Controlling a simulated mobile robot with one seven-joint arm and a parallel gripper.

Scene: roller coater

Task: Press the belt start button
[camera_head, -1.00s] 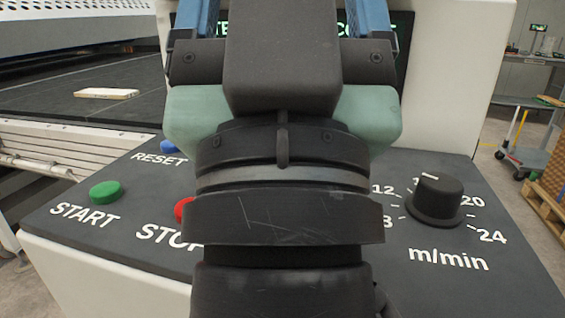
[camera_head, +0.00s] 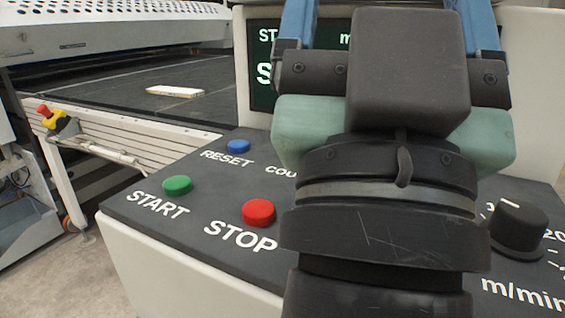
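The green start button (camera_head: 177,185) is on the dark sloping control panel (camera_head: 140,207), above the white word START, left of the middle of the view. Its cap is fully visible and nothing touches it. My gripper (camera_head: 390,130) is seen from behind, in front of the right half of the panel, to the right of the start button. Its two blue finger parts stand apart and run out of the top of the view. The fingertips are not visible, so I cannot tell open from shut.
The red stop button (camera_head: 258,212) lies right of the start button, the blue reset button (camera_head: 238,146) behind them. A black speed knob (camera_head: 518,229) stands at right. A display (camera_head: 263,75) is partly hidden by my arm. A pale board (camera_head: 176,91) lies on the dark belt (camera_head: 120,88).

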